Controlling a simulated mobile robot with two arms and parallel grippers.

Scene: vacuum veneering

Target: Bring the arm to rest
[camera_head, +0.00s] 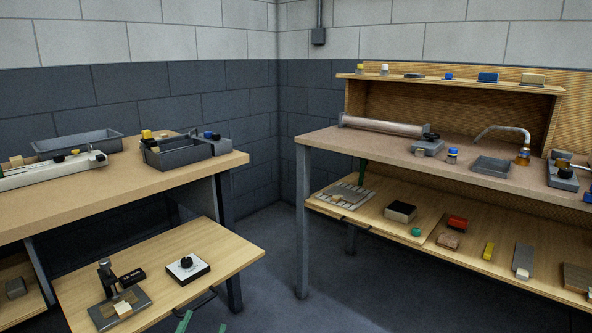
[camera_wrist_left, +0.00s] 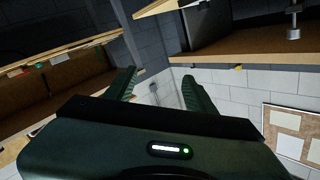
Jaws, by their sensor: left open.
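My left gripper (camera_head: 204,326) shows only as two green fingertips at the bottom edge of the head view. They stand apart in front of the left bench's lower shelf. In the left wrist view my left gripper (camera_wrist_left: 160,92) has its two dark green fingers spread, with nothing between them. The rest of the left arm is out of the head view. My right gripper is not in view.
The left bench (camera_head: 195,178) holds grey trays and boxes. Its lower shelf (camera_head: 215,245) carries a small stand and a white dial box (camera_head: 188,269). The right bench (camera_head: 375,148) and its lower shelf (camera_head: 465,260) hold several small items. Open floor (camera_head: 270,225) lies between the benches.

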